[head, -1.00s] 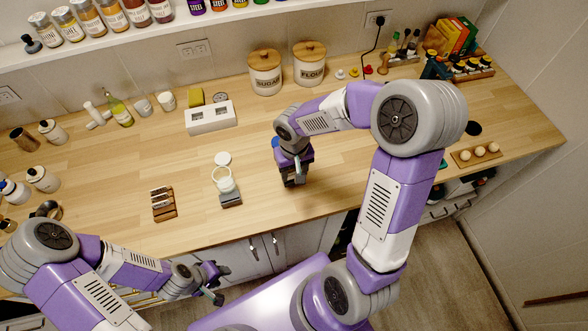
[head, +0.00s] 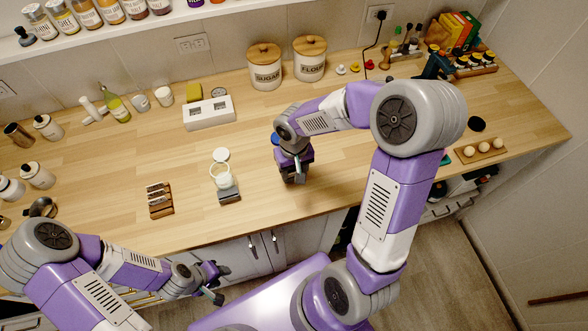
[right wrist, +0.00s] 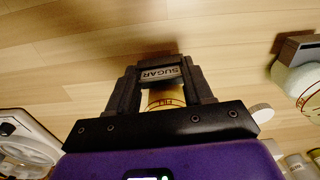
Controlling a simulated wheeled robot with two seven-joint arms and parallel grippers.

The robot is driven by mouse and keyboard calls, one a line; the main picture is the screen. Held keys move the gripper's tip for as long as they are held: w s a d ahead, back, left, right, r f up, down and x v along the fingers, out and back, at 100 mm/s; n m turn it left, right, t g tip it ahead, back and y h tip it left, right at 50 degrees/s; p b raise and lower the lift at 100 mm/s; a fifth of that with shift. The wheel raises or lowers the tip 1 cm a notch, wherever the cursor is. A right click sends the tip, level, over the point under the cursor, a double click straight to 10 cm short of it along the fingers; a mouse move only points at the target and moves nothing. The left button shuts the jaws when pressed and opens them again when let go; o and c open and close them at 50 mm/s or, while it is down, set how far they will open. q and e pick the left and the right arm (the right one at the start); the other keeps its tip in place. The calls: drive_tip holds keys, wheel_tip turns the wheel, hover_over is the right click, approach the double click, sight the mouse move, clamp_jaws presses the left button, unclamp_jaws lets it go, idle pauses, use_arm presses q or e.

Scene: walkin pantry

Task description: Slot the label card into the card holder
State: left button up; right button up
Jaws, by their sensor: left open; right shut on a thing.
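My right gripper (right wrist: 165,88) is shut on a small label card (right wrist: 160,73) that reads SUGAR, upside down in the right wrist view. In the head view my right gripper (head: 294,176) is over the middle front of the counter, and its arm and body hide the card. My left gripper (head: 214,284) is open and empty, low in front of the counter edge. A small wooden rack (head: 160,213) with several pale strips lies on the counter left of the right gripper. I cannot tell for sure which thing is the card holder.
A glass jar (head: 221,171) stands by a grey block (head: 229,194) left of the right gripper. A white two-window box (head: 209,114) and the SUGAR (head: 265,74) and FLOUR (head: 309,65) canisters stand at the back.

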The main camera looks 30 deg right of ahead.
drive_tip(key=o, duration=1.1)
wheel_tip(320, 180, up, 8)
drive_tip(key=shift+f+p, duration=0.25)
drive_tip(key=shift+p, duration=0.55)
